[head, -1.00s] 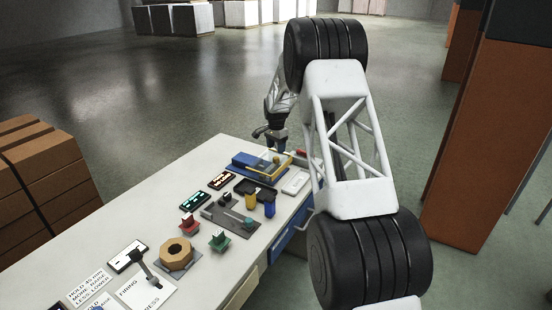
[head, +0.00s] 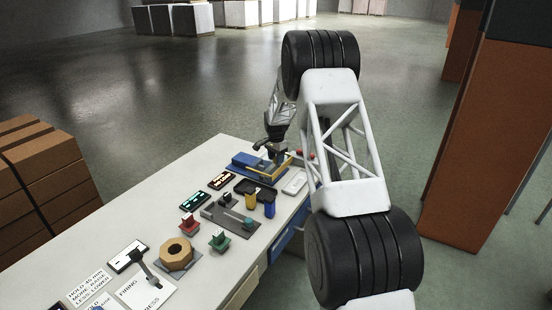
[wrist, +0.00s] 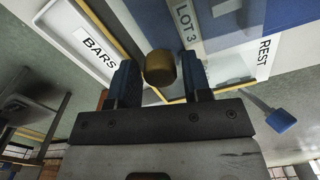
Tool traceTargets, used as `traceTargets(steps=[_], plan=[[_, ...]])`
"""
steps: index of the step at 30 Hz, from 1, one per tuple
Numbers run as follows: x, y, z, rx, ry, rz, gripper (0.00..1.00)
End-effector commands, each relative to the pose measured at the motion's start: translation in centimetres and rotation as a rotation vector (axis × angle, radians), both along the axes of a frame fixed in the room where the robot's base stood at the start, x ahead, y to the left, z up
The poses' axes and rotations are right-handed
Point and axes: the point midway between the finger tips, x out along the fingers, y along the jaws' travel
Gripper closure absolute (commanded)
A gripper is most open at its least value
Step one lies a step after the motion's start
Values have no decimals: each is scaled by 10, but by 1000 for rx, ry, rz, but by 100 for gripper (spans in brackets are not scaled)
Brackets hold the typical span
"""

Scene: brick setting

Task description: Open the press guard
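The press (head: 245,162), a blue block with yellow edging, stands at the far end of the table. In the wrist view its blue and grey top carries a "LOT 3" label, and a yellow-edged clear panel, which looks like the guard (wrist: 222,72), lies beside it. A round brass-coloured knob (wrist: 160,68) shows between the fingertips. My gripper (head: 274,155) is low over the press's right part. In the wrist view my gripper (wrist: 159,72) has its two dark fingers apart, on either side of the knob. Firm contact with the knob is not visible.
"BARS" (wrist: 98,49) and "REST" (wrist: 264,58) labels flank the press. A black tray (head: 256,190), yellow and blue blocks, a white device (head: 295,182) and two small displays (head: 221,180) stand close by. The table's right edge has drawers (head: 283,238).

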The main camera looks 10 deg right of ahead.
Motion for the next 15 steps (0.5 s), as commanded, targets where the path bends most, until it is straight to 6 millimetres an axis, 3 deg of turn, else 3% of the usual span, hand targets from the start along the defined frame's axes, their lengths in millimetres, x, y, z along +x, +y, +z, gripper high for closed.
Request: traceTargets(steps=[1, 8, 15], plan=[[0, 0, 0, 0, 0, 0, 63], [0, 0, 0, 0, 0, 0, 98], [4, 4, 0, 1, -1, 1, 100]])
